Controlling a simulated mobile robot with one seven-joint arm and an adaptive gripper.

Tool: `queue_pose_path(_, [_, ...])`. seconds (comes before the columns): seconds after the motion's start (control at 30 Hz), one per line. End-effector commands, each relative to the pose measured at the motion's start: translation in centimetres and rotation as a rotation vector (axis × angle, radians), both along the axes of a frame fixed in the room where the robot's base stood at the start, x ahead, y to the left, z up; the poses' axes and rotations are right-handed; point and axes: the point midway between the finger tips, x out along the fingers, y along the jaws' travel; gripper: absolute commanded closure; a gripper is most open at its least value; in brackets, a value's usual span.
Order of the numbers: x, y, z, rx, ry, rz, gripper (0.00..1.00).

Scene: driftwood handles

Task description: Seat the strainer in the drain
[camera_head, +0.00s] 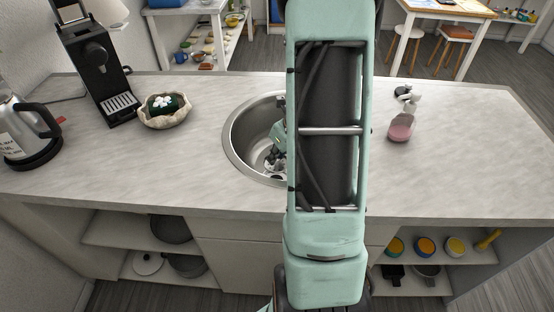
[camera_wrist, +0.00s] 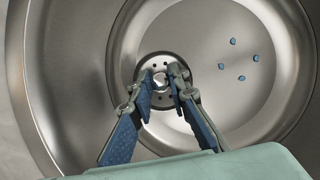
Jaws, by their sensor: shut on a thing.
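The strainer (camera_wrist: 159,67), a small round metal disc with holes and a raised knob, shows between my fingers in the wrist view. My gripper (camera_wrist: 162,83) has blue-padded fingers shut on the strainer's knob, from either side. The round steel sink (camera_wrist: 70,75) surrounds them. In the head view my gripper (camera_head: 275,158) is down inside the sink (camera_head: 232,138), partly hidden by my arm. The drain opening is not visible apart from the strainer; I cannot tell whether the strainer lies in it or above it.
Several small blue bits (camera_wrist: 233,41) lie on the sink floor to the right. On the counter (camera_head: 210,185) stand a pink soap bottle (camera_head: 401,128), a bowl (camera_head: 165,118), a black coffee machine (camera_head: 98,70) and a kettle (camera_head: 20,130). The counter around the sink is clear.

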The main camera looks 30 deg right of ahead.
Motion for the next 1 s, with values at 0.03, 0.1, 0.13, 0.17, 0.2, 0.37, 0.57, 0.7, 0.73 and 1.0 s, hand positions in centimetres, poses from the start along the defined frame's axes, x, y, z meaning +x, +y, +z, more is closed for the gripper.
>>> queue_pose_path(0.03, [0.0,0.0,-0.3,0.0,0.0,0.0,1.0])
queue_pose_path(0.1, [0.0,0.0,-0.6,0.0,0.0,0.0,1.0])
queue_pose_path(0.13, [0.0,0.0,-0.8,0.0,0.0,0.0,1.0])
queue_pose_path(0.17, [0.0,0.0,-1.1,0.0,0.0,-0.001,1.0])
queue_pose_path(0.2, [0.0,0.0,-1.4,0.0,0.0,-0.001,1.0])
queue_pose_path(0.37, [0.0,0.0,-3.2,0.0,0.0,-0.001,1.0])
queue_pose_path(0.57, [0.0,0.0,-5.5,0.0,0.0,-0.001,1.0])
queue_pose_path(0.7, [0.0,0.0,-6.5,0.001,0.0,0.0,1.0])
queue_pose_path(0.73, [0.0,0.0,-6.6,0.0,0.0,0.0,1.0])
queue_pose_path(1.0, [0.0,0.0,-6.6,0.0,0.0,0.0,1.0])
